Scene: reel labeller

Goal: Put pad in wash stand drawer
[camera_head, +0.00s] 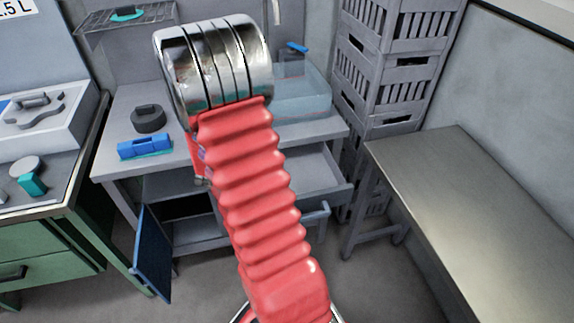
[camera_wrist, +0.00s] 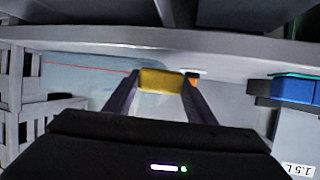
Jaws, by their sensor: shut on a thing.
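The yellow pad (camera_wrist: 161,81) is held between the two dark fingers of my gripper (camera_wrist: 160,76) in the wrist view. In the head view my red arm hides the gripper and the pad. The wash stand (camera_head: 110,110) has a grey top with a bluish see-through basin (camera_head: 300,97). Its drawer (camera_head: 322,172) under the top on the right is pulled out, and its inside shows partly beside my arm. The drawer handle (camera_head: 318,214) is at its front. I cannot tell how far the pad is from the drawer.
A blue door (camera_head: 153,252) stands open below the wash stand on the left. A blue block (camera_head: 145,146) and a dark round thing (camera_head: 148,118) sit on the top. Stacked grey crates (camera_head: 385,75) and a metal bench (camera_head: 470,200) stand to the right. Green drawers (camera_head: 50,265) are left.

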